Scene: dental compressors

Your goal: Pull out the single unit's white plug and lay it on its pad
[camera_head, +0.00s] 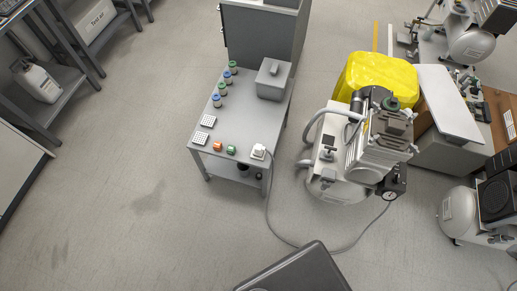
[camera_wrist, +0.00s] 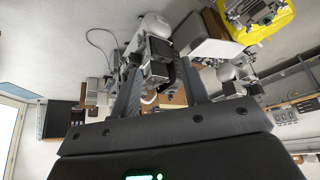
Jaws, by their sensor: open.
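The white plug (camera_head: 258,151) sits at the front right corner of the grey table in the head view, with a grey cable running from it down to the floor. It is too small to tell whether it is seated in a socket. The cable loops across the floor toward the compressor unit (camera_head: 335,165) on the right. I cannot make out the plug's pad for certain. My gripper (camera_wrist: 160,62) shows in the wrist view, its two dark fingers apart and nothing clearly held between them. It is not near the plug in the head view.
The table (camera_head: 238,125) bears two white dotted trays (camera_head: 204,130), an orange and a green block, several capped jars and a grey box (camera_head: 273,79). A yellow bin (camera_head: 378,75) stands behind the compressor. Shelves line the left. The floor left of the table is clear.

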